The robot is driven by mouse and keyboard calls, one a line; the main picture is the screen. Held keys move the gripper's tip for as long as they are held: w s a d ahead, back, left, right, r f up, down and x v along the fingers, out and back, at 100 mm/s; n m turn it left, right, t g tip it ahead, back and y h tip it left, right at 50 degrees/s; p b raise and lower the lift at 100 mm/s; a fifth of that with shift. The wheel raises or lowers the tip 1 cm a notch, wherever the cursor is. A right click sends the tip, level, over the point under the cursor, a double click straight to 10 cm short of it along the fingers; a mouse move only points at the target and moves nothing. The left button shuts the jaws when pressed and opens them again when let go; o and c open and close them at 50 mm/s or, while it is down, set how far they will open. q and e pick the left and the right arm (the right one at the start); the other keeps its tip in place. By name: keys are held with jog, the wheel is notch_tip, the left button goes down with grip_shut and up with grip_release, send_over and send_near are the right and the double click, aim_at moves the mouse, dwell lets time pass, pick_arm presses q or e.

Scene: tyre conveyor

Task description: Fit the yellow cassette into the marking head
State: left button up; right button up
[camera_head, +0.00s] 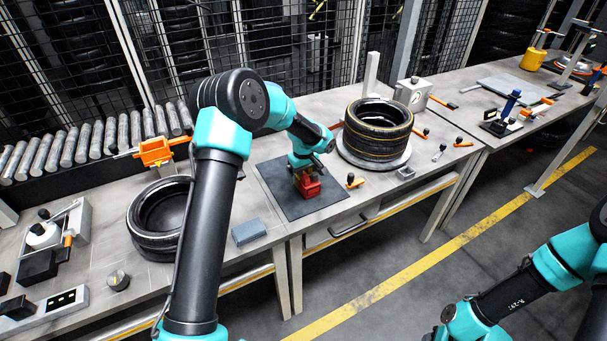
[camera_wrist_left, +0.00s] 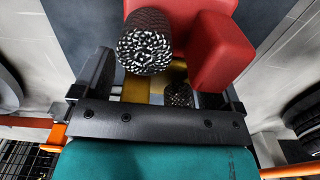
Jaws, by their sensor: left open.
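A red block-shaped device (camera_head: 310,187) stands on a dark mat (camera_head: 270,186) in the middle of the bench. My left gripper (camera_head: 304,172) points down at it from above. In the left wrist view the red device (camera_wrist_left: 222,52) carries a black knurled knob (camera_wrist_left: 145,42), and a second knurled part shows lower down. A yellow piece (camera_wrist_left: 136,88) lies between the spread fingers of my left gripper (camera_wrist_left: 155,80). I cannot tell whether the fingers touch it, or whether it is the cassette. Part of my right arm shows at the lower right of the head view, without its gripper.
Stacked tyres (camera_head: 378,128) stand on a round plate right of the mat. Another tyre (camera_head: 160,215) lies to the left, near a grey-blue block (camera_head: 249,231). An orange device (camera_head: 156,152) stands behind it by the rollers (camera_head: 88,142). Small orange-and-black handles lie near the mat.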

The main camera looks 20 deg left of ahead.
pick_arm(q)
notch_tip(320, 180, up, 12)
jog(key=shift+r, duration=0.15)
dwell(0.4)
jog(key=shift+o, duration=0.4)
notch_tip(320, 180, up, 6)
jog(key=s+d+y, duration=0.1)
jog(key=shift+s+d+t, duration=0.2)
jog(key=shift+d+t, duration=0.1)
jog(key=shift+t, duration=0.1)
jog(key=shift+f, duration=0.2)
jog(key=f, duration=0.8)
jog(key=w+a+f, duration=0.1)
jog(key=f, duration=0.3)
jog(key=shift+a, duration=0.1)
